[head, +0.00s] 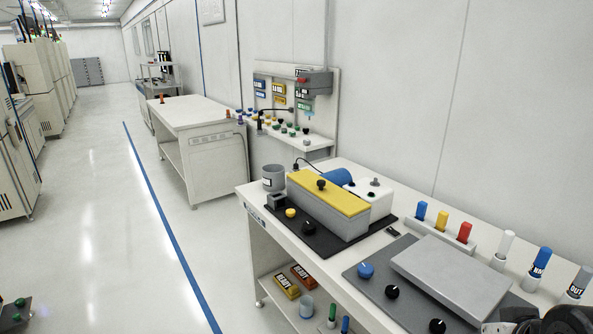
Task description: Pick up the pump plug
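No thing in the head view can be told for certain as the pump plug. A white unit with a blue cylinder (337,178) stands at the back of the near bench, behind a grey box with a yellow lid (328,190). A thin black cable (304,160) arches beside the blue cylinder; its ends are partly hidden. A small black piece (392,232) lies on the bench right of the box, too small to identify. Dark mechanical parts at the lower right corner look like my arm. My gripper's fingertips do not show.
The near bench (395,250) also bears a grey cup (273,178), a grey plate (450,277) on a dark base with knobs, and a rack with blue, yellow and red pieces (437,232). A wall panel (318,110) stands behind.

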